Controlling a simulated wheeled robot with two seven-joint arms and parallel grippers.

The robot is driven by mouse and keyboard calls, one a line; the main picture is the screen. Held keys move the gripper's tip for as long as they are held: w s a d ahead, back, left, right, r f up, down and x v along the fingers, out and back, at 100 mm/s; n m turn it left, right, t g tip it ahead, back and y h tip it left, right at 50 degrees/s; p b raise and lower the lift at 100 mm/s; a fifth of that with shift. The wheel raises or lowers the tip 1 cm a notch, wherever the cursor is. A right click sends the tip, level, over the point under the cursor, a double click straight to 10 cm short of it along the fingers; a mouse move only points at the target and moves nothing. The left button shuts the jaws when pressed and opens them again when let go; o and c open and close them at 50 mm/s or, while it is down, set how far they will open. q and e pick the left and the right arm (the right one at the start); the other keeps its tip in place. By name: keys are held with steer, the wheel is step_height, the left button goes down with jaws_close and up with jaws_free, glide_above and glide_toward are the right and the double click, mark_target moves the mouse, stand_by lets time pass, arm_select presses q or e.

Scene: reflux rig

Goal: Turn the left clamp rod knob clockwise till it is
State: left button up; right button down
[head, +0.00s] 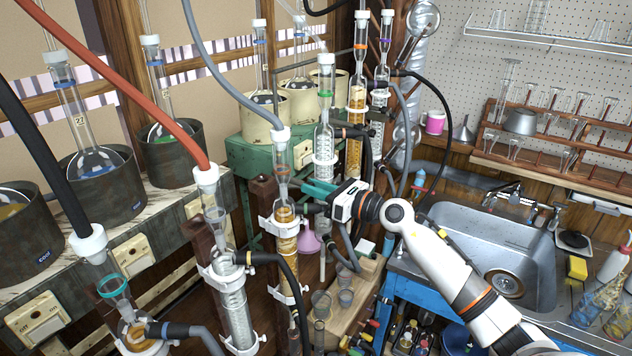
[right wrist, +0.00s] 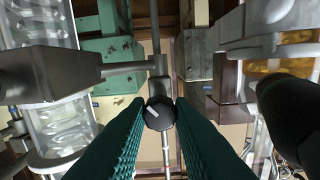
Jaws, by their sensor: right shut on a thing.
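A round black clamp rod knob (right wrist: 160,114) with a white pointer line shows in the right wrist view, on a grey metal rod fitting. The pointer slants toward the upper left of that picture. My right gripper (right wrist: 161,106) has its two dark green ridged fingers shut on this knob, one on each side. In the head view the right gripper (head: 312,190) reaches in among the glass columns from the right. The knob cannot be made out there. Whether it is the left one of a pair I cannot tell. My left gripper is not in view.
A glass column with amber filling (head: 287,245) stands close to the left of the gripper, and a clear coiled condenser (head: 324,140) stands behind it. Black and grey hoses hang around. A sink (head: 490,240) lies at the right.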

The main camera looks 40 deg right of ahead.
steer(key=shift+d+m+p, duration=0.1)
steer(key=shift+m+p, duration=2.7)
steer(key=shift+m, duration=1.4)
steer(key=c, duration=1.5)
jaws_free()
steer(key=shift+c, duration=0.2)
